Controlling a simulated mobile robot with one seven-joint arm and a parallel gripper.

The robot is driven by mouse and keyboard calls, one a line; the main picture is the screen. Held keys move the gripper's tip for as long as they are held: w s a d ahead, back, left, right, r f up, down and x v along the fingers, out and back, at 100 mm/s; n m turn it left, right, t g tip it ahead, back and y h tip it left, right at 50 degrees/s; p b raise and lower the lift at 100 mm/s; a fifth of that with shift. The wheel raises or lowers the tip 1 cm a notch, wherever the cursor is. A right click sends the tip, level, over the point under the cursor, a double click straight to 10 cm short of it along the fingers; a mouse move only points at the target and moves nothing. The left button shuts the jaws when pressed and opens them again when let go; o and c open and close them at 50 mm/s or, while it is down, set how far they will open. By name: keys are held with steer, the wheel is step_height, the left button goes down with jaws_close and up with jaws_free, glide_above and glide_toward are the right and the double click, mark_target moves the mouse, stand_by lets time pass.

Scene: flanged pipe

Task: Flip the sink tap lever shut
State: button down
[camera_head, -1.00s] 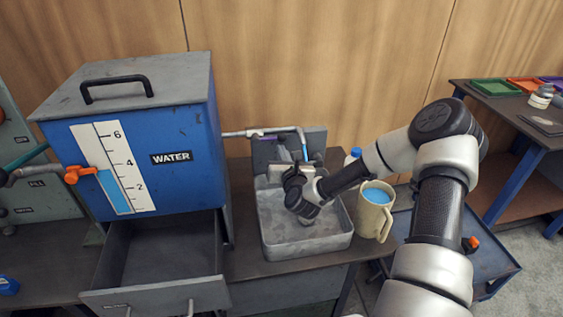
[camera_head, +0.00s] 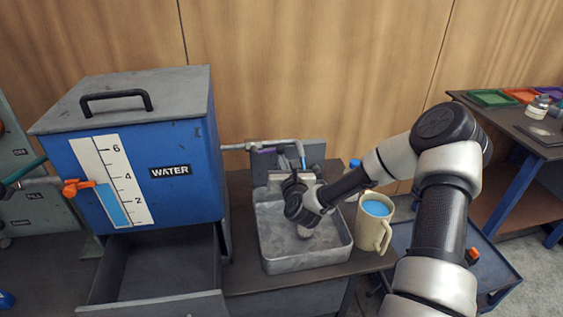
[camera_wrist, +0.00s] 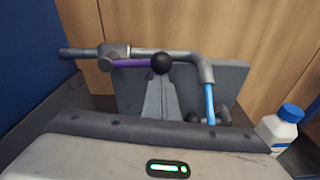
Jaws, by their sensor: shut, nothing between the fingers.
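The sink tap is a grey pipe (camera_wrist: 165,54) across the back of the sink, with a downturned spout at its right end. A blue stream (camera_wrist: 209,103) shows below the spout; it also shows in the head view (camera_head: 301,155). The purple tap lever (camera_wrist: 134,63) lies nearly along the pipe, with a black ball knob at its right end. My gripper (camera_wrist: 160,82) is shut and empty, its fingertips just below the knob in the wrist view. I cannot tell whether they touch it. In the head view, my wrist hides the fingertips above the grey sink (camera_head: 304,262).
A blue water tank (camera_head: 180,200) with an orange handle stands left of the sink, above an open drawer (camera_head: 150,300). A cream mug (camera_head: 372,230) of blue liquid stands close at the sink's right. A white bottle (camera_wrist: 277,130) with a blue cap stands behind it.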

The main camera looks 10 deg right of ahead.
mark_target(282, 150)
steer(key=shift+r, duration=0.2)
step_height(282, 150, up, 3)
steer(key=n, duration=0.3)
steer(key=shift+d+n+h, duration=0.1)
steer(key=shift+n+h, duration=0.2)
steer(key=shift+h, duration=0.1)
steer(key=a+r+n+t+h+b, duration=0.1)
steer(key=a+r+n+b, duration=0.4)
steer(key=n, duration=0.5)
steer(key=shift+a+r+n+h, duration=0.4)
steer(key=shift+r, duration=0.5)
steer(key=shift+a+r, duration=0.1)
steer(key=shift+a, duration=0.05)
